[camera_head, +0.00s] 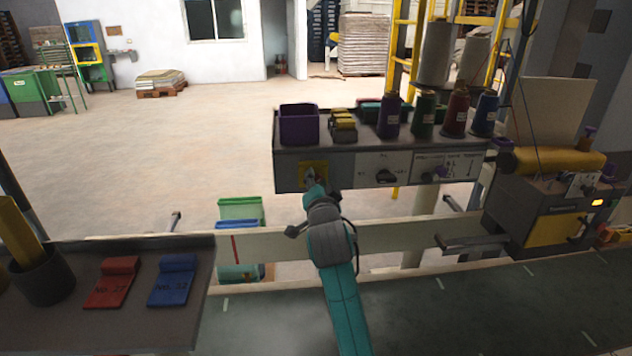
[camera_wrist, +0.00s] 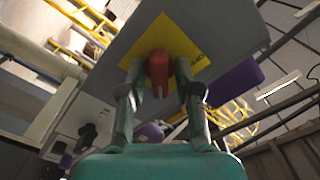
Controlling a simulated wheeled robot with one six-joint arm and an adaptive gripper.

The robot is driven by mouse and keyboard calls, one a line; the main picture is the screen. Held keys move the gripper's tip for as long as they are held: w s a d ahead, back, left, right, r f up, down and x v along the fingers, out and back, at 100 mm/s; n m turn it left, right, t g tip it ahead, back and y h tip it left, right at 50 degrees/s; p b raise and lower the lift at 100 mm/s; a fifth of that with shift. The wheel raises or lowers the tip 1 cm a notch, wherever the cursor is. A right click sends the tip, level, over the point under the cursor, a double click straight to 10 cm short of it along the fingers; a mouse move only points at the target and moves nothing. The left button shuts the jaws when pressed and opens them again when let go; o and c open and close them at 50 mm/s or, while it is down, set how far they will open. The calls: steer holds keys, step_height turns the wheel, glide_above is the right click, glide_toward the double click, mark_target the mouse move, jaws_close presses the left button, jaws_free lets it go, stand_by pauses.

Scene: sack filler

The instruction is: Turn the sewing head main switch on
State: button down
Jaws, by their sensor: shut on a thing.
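The main switch shows in the wrist view as a red handle (camera_wrist: 158,64) on a yellow plate (camera_wrist: 183,38), on the front of a grey panel. In the head view the yellow plate (camera_head: 318,166) is at the left end of the panel under the spool shelf, and my gripper largely hides the handle. My gripper (camera_head: 314,188) reaches up to the plate. In the wrist view its fingers (camera_wrist: 160,80) are on both sides of the red handle, shut on it. I cannot tell from the handle which setting it is in.
A black knob (camera_head: 385,177) on a white plate is to the right on the same panel. A purple bin (camera_head: 298,126) and several thread spools stand on the shelf above. A pale rail (camera_head: 390,237) runs behind my arm. A tray (camera_head: 130,310) with red and blue tags is at left.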

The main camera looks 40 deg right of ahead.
steer(key=shift+f, duration=0.1)
stand_by(0.4)
steer(key=c, duration=1.1)
jaws_free()
steer(key=shift+s, duration=0.1)
steer(key=v, duration=1.2)
